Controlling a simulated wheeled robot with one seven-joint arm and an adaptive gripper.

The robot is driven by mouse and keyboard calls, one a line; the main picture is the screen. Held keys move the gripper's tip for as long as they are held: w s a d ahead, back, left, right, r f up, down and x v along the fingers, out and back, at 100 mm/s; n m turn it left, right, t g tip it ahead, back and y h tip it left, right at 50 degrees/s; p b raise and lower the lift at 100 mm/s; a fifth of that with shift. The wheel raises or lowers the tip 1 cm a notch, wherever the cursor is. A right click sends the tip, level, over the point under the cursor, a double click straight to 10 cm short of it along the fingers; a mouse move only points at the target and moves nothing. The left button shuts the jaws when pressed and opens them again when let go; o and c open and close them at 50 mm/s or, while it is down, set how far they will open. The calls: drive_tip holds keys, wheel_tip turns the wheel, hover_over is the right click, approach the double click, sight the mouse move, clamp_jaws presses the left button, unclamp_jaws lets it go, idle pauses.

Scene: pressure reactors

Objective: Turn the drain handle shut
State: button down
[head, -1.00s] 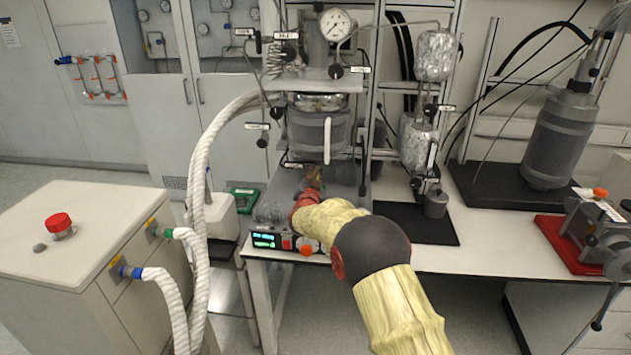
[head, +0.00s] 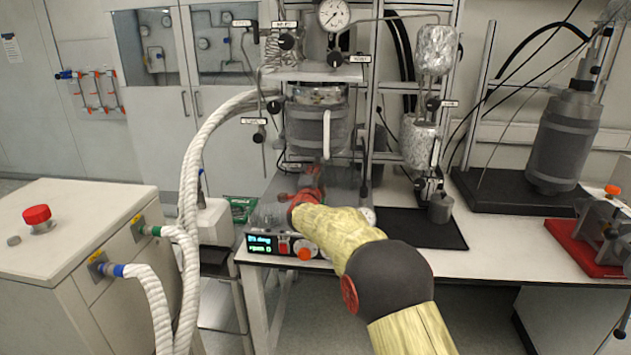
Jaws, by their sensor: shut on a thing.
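The reactor vessel (head: 315,128) is a grey-banded cylinder with a pale vertical handle, hung in its stand above the bench. My gripper (head: 308,178) is just below the vessel's underside, over the grey base unit. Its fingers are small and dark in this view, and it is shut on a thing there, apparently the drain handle. The drain handle is mostly hidden by my gripper and red wrist, so its angle cannot be told. My yellow-sleeved arm reaches in from the lower right.
A control panel (head: 287,247) with a lit display and knobs fronts the base. A thick white hose (head: 192,165) runs down on the left beside a white cabinet (head: 75,240) with a red button. A black mat (head: 420,232) with a small grey pot (head: 440,208) lies right.

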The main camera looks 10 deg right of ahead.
drive_tip(key=shift+f+m+b, duration=0.2)
drive_tip(key=shift+m+b, duration=0.5)
drive_tip(key=shift+m, duration=0.4)
drive_tip(key=c, duration=1.9)
unclamp_jaws()
drive_tip(key=shift+r, duration=0.1)
drive_tip(key=shift+s, duration=0.1)
drive_tip(key=v, duration=1.1)
drive_tip(key=shift+s, duration=0.35)
drive_tip(key=shift+a, duration=0.15)
